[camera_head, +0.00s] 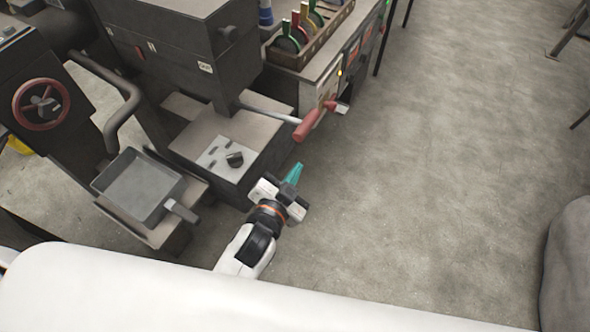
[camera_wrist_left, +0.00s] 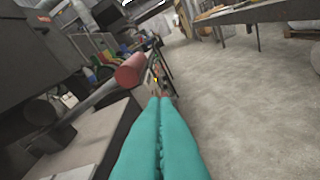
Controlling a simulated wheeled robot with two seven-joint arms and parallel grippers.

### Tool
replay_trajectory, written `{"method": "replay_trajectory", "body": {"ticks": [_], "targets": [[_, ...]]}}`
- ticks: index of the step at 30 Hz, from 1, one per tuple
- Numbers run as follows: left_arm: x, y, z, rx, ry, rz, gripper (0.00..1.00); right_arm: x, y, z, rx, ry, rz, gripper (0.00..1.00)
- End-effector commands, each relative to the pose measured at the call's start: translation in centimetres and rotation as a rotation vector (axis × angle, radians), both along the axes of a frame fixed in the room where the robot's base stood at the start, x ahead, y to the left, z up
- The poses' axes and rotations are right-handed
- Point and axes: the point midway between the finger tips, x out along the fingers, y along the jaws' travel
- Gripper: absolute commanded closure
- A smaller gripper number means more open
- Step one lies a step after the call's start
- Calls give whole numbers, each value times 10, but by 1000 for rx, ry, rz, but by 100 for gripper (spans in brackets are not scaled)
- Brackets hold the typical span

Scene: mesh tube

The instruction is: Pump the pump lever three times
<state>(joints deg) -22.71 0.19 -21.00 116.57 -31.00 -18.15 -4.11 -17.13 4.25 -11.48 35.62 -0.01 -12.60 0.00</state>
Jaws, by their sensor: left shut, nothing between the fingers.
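The pump lever (camera_head: 308,125) is a thin grey rod with a red grip at its end. It sticks out to the right from the dark machine in the head view. In the left wrist view its red grip (camera_wrist_left: 131,70) shows at upper left, just beyond the fingertips and to their left. My left gripper (camera_head: 294,174) has teal fingers, which are shut together with nothing held. It is below and slightly left of the red grip in the head view, apart from it. The closed fingers (camera_wrist_left: 160,125) fill the lower middle of the left wrist view. My right gripper is not in view.
A grey tray (camera_head: 140,188) with a handle and a red wheel valve (camera_head: 41,104) are at left. A rack with coloured levers (camera_head: 303,25) stands at the top. Open concrete floor (camera_head: 430,170) lies to the right.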

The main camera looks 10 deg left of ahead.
Motion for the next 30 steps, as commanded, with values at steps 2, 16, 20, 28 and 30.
{"method": "replay_trajectory", "body": {"ticks": [2, 16, 20, 28, 30], "targets": [[0, 0, 0, 0, 0, 0, 100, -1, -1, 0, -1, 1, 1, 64], [0, 0, 0, -2, 0, 0, 100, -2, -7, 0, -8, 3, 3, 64], [3, 7, 3, -46, 14, 11, 100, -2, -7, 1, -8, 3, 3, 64], [21, 54, 28, -435, 134, 65, 100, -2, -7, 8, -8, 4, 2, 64], [25, 65, 39, -563, 175, 68, 100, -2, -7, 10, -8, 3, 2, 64]]}}
